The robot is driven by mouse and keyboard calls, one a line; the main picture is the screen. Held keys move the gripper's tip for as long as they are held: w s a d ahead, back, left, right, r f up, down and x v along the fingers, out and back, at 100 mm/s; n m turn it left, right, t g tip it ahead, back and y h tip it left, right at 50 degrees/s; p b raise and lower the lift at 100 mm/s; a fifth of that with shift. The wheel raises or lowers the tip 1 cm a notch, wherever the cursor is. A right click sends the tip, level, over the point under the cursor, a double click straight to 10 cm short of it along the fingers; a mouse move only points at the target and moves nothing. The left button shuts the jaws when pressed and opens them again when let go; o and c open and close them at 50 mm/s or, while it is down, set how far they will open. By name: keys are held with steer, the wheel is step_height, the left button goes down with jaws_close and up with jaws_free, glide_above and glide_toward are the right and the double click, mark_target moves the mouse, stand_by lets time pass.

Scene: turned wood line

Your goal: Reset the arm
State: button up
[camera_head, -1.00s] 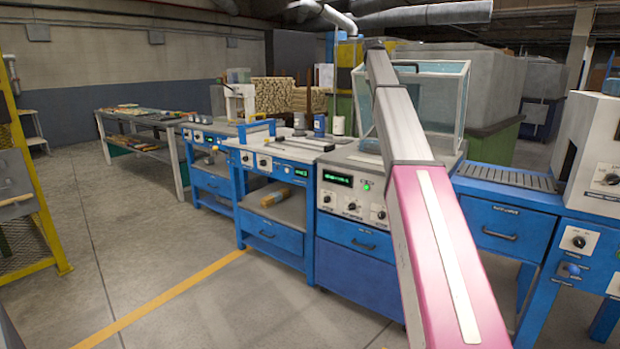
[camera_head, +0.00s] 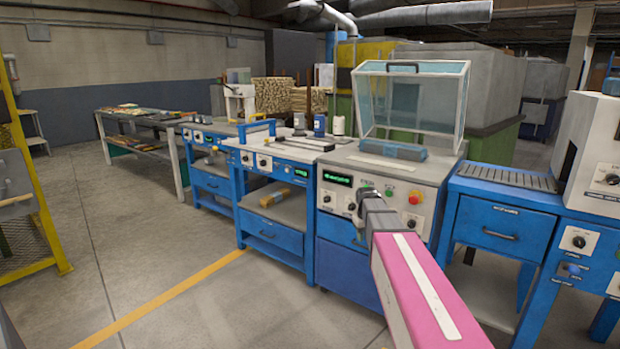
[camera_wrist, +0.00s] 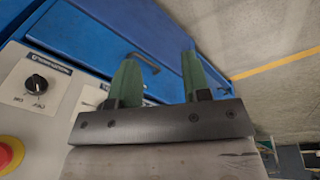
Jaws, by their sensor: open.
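My gripper (camera_wrist: 160,80) shows in the wrist view with two green fingers standing apart and nothing between them. Beyond the fingers is the blue drawer front of a workbench machine. In the head view my pink and grey arm reaches forward from the lower right, low in front of the machine with the clear hood (camera_head: 412,100). The fingers are hidden there behind the arm. That machine's control panel (camera_head: 340,197) has knobs, a green display and a red button (camera_head: 414,198), which also shows in the wrist view (camera_wrist: 8,153).
A blue conveyor bench (camera_head: 500,225) stands to the right. More blue machine benches (camera_head: 272,220) run to the left, then a long table (camera_head: 135,122) with wood pieces. A yellow frame (camera_head: 40,190) is at far left. The floor in front (camera_head: 190,290) is clear.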

steer(key=s+a+f+m, duration=0.1)
steer(key=s+f, duration=0.3)
steer(key=s, duration=0.3)
steer(key=s+a+f+m+g, duration=0.1)
steer(key=s+f, duration=0.3)
steer(key=s, duration=0.4)
steer(key=s+f+m+y, duration=0.1)
steer(key=s+f, duration=0.3)
steer(key=s, duration=0.4)
steer(key=shift+s+a+f+g, duration=0.2)
steer(key=shift+a+f+g, duration=0.2)
